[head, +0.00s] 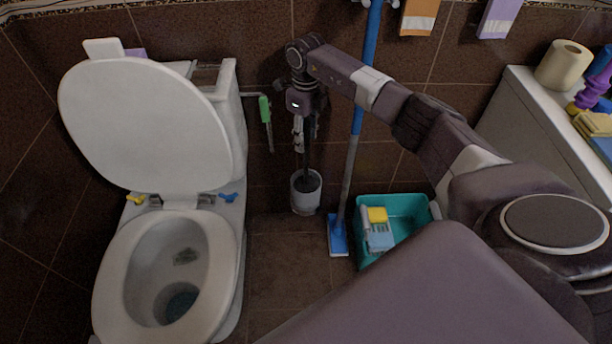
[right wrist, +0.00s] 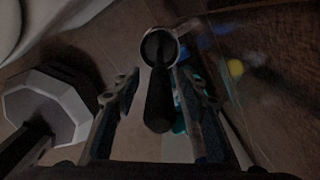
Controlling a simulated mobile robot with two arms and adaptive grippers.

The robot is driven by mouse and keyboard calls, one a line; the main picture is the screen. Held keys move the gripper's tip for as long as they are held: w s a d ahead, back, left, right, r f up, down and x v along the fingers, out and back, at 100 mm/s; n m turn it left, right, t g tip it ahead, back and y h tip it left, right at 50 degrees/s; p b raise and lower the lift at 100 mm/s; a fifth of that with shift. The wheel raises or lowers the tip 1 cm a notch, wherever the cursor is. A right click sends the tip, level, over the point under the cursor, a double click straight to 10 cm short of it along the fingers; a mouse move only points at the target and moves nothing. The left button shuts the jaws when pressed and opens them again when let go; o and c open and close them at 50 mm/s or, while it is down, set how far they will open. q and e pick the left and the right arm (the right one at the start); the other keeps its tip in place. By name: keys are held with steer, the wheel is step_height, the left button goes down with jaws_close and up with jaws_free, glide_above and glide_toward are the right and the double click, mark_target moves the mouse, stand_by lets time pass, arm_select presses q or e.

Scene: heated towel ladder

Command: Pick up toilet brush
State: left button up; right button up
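My right gripper (head: 305,135) points down above the holder, around the upper handle. In the right wrist view its fingers (right wrist: 158,85) are spread to either side of the handle, with visible gaps. Contact with the handle does not show. My left gripper is not in view.
A toilet (head: 165,270) with raised lid stands left of the brush. A blue-handled mop (head: 350,170) leans close on the right, beside a teal basin (head: 405,210) of cleaning items. A green-handled tool (head: 265,110) hangs left. Bare floor (head: 285,260) lies in front.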

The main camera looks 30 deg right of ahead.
steer(key=shift+c, duration=0.6)
jaws_close()
